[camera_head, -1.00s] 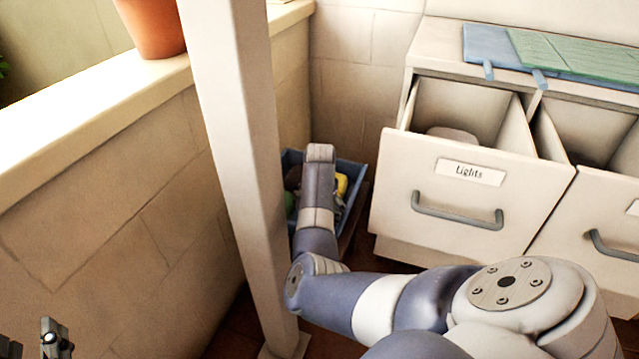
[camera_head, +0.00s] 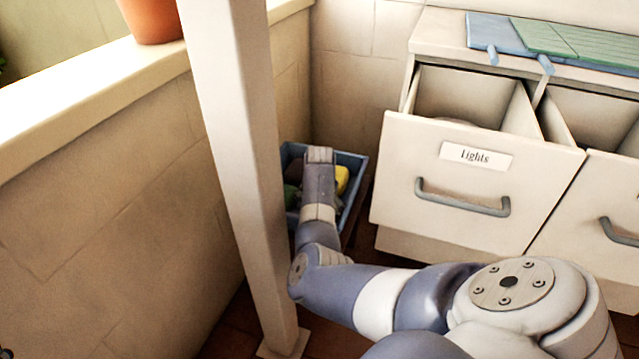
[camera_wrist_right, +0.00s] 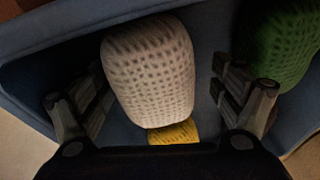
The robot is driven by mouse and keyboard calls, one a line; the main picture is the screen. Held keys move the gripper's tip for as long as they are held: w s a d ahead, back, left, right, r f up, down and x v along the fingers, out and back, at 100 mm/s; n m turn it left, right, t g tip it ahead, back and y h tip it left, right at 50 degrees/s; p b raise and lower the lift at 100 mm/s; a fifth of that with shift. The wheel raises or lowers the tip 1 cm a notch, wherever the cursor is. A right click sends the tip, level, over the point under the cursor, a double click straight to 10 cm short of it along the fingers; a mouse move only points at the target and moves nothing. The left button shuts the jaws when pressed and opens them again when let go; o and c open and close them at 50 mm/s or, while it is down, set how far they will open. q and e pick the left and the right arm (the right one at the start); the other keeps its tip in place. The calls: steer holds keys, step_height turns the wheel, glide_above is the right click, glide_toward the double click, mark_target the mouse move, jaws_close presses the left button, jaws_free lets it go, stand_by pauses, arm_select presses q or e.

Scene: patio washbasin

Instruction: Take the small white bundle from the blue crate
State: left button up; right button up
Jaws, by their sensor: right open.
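The blue crate (camera_head: 352,165) stands on the floor in the corner, behind the post and left of the drawers. My right arm reaches down into it, and its gripper is hidden in the head view. In the right wrist view, the right gripper (camera_wrist_right: 160,88) is open, with one finger on each side of the small white bundle (camera_wrist_right: 150,65). The bundle is pale with a dotted texture and lies in the crate. A gap shows on its right side; contact on the left is unclear. Only a sliver of my left gripper (camera_head: 6,353) shows at the bottom left corner.
A green bundle (camera_wrist_right: 280,45) lies right of the right finger, and a yellow one (camera_wrist_right: 174,132) lies by the white bundle's near end. A post (camera_head: 232,150) stands close to my right arm. The open "Lights" drawer (camera_head: 460,200) juts out right of the crate.

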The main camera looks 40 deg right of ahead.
steer(key=c, duration=1.2)
steer(key=shift+r, duration=0.1)
